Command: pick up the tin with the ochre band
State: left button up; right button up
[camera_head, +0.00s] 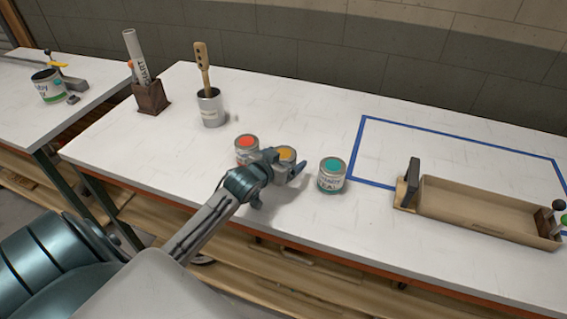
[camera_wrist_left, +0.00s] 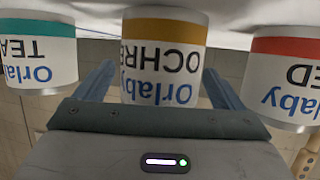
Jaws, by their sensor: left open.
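The ochre-banded tin (camera_head: 286,154) stands on the white table between a red tin (camera_head: 246,143) and a teal tin (camera_head: 332,172). My left gripper (camera_head: 285,166) is open beside the ochre tin and hides its lower part in the head view. In the left wrist view, which is upside down, the ochre tin (camera_wrist_left: 163,55) sits centrally between the open fingers (camera_wrist_left: 160,88). The teal tin (camera_wrist_left: 38,52) is to the left and the red tin (camera_wrist_left: 285,78) to the right, both outside the fingers. I cannot tell whether the fingers touch the ochre tin. My right gripper is not in view.
A grey pot (camera_head: 210,110) with a wooden tool and a brown holder (camera_head: 150,97) with a rolled chart stand behind to the left. A beige tray (camera_head: 478,211) lies at the right. The blue tape outline (camera_head: 440,128) encloses mostly bare table.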

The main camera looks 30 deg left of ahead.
pick_arm(q)
jog(key=c, duration=1.2)
jog(key=shift+o, duration=0.2)
